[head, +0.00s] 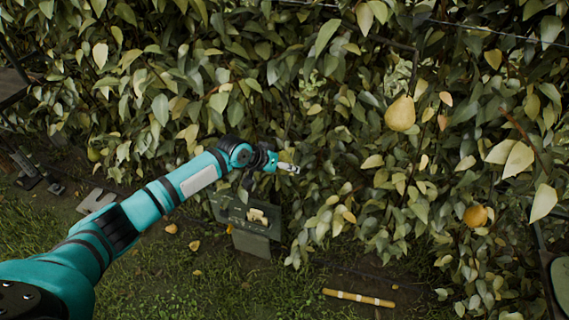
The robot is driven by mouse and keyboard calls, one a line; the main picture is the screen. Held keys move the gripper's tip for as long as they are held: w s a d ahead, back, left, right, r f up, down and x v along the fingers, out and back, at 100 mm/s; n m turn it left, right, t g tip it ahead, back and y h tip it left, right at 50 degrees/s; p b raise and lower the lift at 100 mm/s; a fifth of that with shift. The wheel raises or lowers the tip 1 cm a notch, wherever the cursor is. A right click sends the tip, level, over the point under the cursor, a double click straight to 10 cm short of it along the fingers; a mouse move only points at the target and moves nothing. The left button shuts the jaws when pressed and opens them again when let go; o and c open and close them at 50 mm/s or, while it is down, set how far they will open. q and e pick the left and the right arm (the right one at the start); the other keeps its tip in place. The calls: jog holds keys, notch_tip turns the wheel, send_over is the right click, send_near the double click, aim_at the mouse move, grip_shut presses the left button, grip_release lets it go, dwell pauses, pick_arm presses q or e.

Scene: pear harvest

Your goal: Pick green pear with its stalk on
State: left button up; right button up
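A green pear (94,154) hangs low at the left of the hedge, partly covered by leaves; I cannot make out its stalk. A larger yellow pear (400,114) hangs at the upper right. A smaller orange-yellow pear (476,216) hangs lower at the right. My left gripper (290,168) reaches from the left into the middle of the leaves, left of and below the yellow pear and well right of the green pear. A yellowish patch shows just behind it, too small to identify. Its fingers are too small to judge. My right gripper is out of view.
Dense leaves and thin branches fill the upper scene. A dark sign (230,209) with a pale yellow shape stands below my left gripper. A banded yellow stick (358,298) lies on the grass. Flat grey pieces (95,200) lie at the left. The front grass is mostly open.

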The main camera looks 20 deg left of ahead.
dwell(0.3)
pick_arm(q)
jog(key=shift+s+r+g+p, duration=0.2)
jog(key=shift+r+g+p, duration=0.1)
jog(key=shift+p, duration=0.2)
jog(key=shift+s+d+n+g+p, duration=0.15)
jog(key=shift+s+n+g+p, duration=0.15)
jog(key=shift+g+p, duration=0.1)
jog(key=shift+s+r+g+p, duration=0.1)
jog(key=shift+r+g+p, duration=0.2)
jog(key=shift+g+p, duration=0.1)
jog(key=shift+s+d+r+g+h, duration=0.1)
jog(key=shift+s+r+g+h, duration=0.1)
jog(key=shift+g+h, duration=0.1)
jog(key=shift+f, duration=0.1)
